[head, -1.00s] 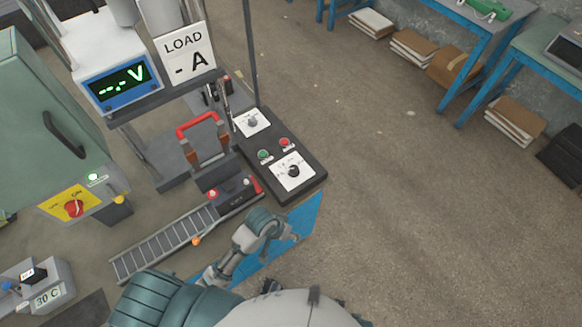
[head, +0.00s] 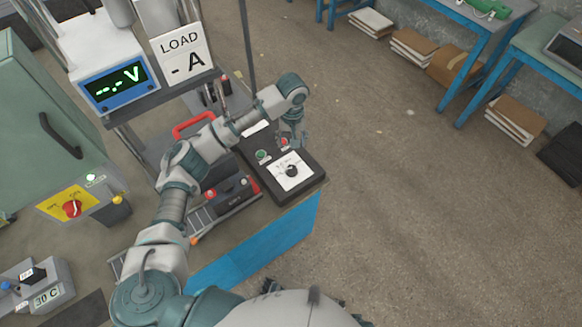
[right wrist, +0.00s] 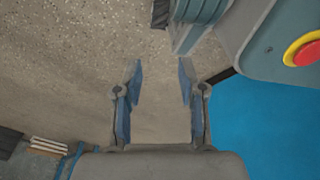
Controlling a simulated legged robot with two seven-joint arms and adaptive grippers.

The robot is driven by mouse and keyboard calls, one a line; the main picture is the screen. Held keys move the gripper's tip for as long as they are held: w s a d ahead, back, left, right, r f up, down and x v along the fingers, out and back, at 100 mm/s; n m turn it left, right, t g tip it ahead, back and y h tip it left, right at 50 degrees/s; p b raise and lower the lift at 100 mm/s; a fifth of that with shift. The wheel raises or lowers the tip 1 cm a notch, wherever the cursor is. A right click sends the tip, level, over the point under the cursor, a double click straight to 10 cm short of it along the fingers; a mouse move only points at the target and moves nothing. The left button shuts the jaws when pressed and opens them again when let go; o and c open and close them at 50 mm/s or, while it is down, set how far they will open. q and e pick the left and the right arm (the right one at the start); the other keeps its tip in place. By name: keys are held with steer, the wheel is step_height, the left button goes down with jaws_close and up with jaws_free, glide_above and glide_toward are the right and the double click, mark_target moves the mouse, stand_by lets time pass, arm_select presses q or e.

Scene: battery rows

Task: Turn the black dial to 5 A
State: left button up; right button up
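The black dial (head: 292,171) sits on a white scale plate (head: 281,181) on the dark control box (head: 313,184). Its pointer direction and scale marks are too small to read. My left arm reaches over the bench, and my left gripper (head: 292,142) points down just behind the dial, over the red button (head: 284,141). It seems apart from the dial; its fingers are too small to tell open or shut. The LOAD sign (head: 181,52) reads "- A". In the right wrist view my right gripper (right wrist: 159,80) is open and empty above the floor.
A green button (head: 261,155) is on the same box. A second white plate (head: 255,127) behind is mostly hidden by my arm. The voltage display (head: 116,84) shows dashes. A red-handled part (head: 192,124) stands left of the box.

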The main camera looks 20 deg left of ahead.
mark_target(291, 168)
arm_select(q)
steer(key=f+b, duration=0.1)
steer(key=f, duration=0.7)
steer(key=f+b, duration=0.1)
steer(key=f, duration=0.7)
steer(key=shift+a, duration=0.2)
steer(key=shift+d+f, duration=0.1)
steer(key=shift+f, duration=0.1)
steer(key=shift+d, duration=0.35)
arm_select(e)
steer(key=w+r, duration=0.4)
steer(key=shift+d+r, duration=0.3)
steer(key=shift+d, duration=0.1)
steer(key=shift+w, duration=0.1)
arm_select(q)
steer(key=shift+a, duration=0.35)
steer(key=c, duration=1.1)
arm_select(e)
steer(key=shift+a, duration=0.2)
